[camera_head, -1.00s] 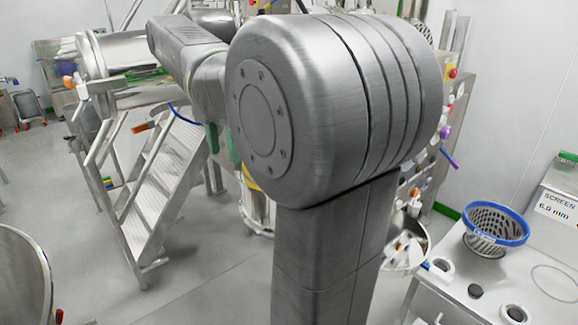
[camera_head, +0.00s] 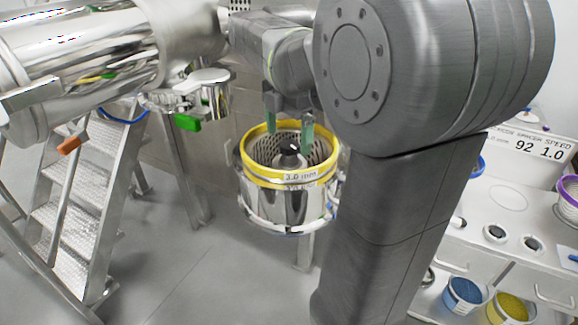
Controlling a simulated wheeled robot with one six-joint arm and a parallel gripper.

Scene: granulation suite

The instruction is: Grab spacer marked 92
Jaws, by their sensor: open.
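No spacer with a readable 92 on it shows. A white sign (camera_head: 530,145) at the right carries the words SPACER and SPEED with 92 and 1.0. Two small white rings with dark centres, a left ring (camera_head: 494,233) and a right ring (camera_head: 531,243), sit on the bench below the sign; no marks on them can be read. My gripper (camera_head: 289,131) is open, its two green-tipped fingers pointing down over a yellow-rimmed perforated screen (camera_head: 258,178) labelled 3.0 mm. A grey hub (camera_head: 290,159) stands inside the screen, below and between the fingers. Nothing shows between the fingertips.
The screen sits in a shiny metal housing (camera_head: 280,208). A large steel vessel (camera_head: 85,60) fills the upper left, above metal steps (camera_head: 60,210). Blue (camera_head: 463,294) and yellow (camera_head: 512,308) tubs stand under the bench (camera_head: 460,255). My arm hides the centre right.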

